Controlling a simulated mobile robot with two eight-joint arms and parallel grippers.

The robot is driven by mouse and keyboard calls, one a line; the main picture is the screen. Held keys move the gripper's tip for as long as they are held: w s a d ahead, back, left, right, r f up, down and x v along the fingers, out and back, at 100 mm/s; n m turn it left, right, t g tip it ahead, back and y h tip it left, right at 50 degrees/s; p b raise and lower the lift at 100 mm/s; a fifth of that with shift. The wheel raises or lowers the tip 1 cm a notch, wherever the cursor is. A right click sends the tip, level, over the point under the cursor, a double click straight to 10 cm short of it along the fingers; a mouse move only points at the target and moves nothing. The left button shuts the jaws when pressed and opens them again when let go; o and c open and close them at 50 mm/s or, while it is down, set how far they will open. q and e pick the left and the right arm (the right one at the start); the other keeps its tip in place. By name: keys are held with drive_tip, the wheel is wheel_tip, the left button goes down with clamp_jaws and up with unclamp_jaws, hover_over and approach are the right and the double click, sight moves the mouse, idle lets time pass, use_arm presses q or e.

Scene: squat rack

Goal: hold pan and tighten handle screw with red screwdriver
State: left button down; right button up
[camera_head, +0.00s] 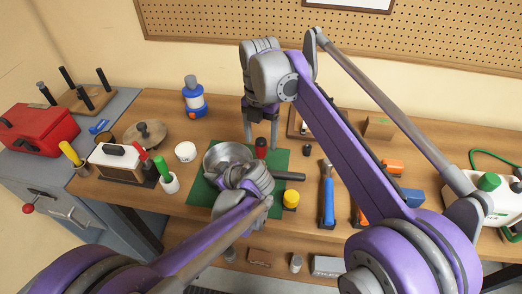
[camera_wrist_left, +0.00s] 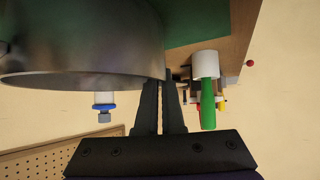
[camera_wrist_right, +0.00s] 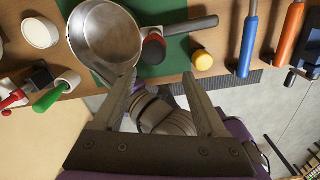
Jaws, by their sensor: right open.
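The grey metal pan (camera_head: 226,153) rests on the green mat (camera_head: 205,192), its dark handle (camera_head: 290,176) pointing right. The handle screw cannot be made out. My left gripper (camera_wrist_left: 164,85) is shut on the pan's rim; in the head view my left wrist hides its fingers. The pan wall (camera_wrist_left: 80,60) fills the upper left of the left wrist view. The red screwdriver (camera_head: 261,146) stands just behind the handle; its red and black grip shows in the right wrist view (camera_wrist_right: 153,48). My right gripper (camera_wrist_right: 162,76) is open and empty above it, fingers pointing down.
A yellow-topped item (camera_head: 291,198) sits at the mat's front right corner. A blue-handled tool (camera_head: 327,192) lies to the right. A white cup (camera_head: 185,151) and a green-handled tool in a holder (camera_head: 165,174) are left of the pan. A blue and white lantern (camera_head: 193,96) stands behind.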

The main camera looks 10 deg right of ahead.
sight(261, 152)
drive_tip(key=shift+w+d+f+n, duration=0.1)
drive_tip(key=shift+w+f+n, duration=0.25)
drive_tip(key=shift+w, duration=0.25)
drive_tip(key=shift+w+d+f+n, duration=0.1)
drive_tip(key=shift+w+f+n, duration=0.25)
drive_tip(key=shift+w, duration=0.2)
wheel_tip(261, 152, up, 4)
drive_tip(key=shift+f, duration=0.15)
wheel_tip(261, 152, down, 11)
drive_tip(key=shift+r, duration=0.15)
idle(0.4)
clamp_jaws()
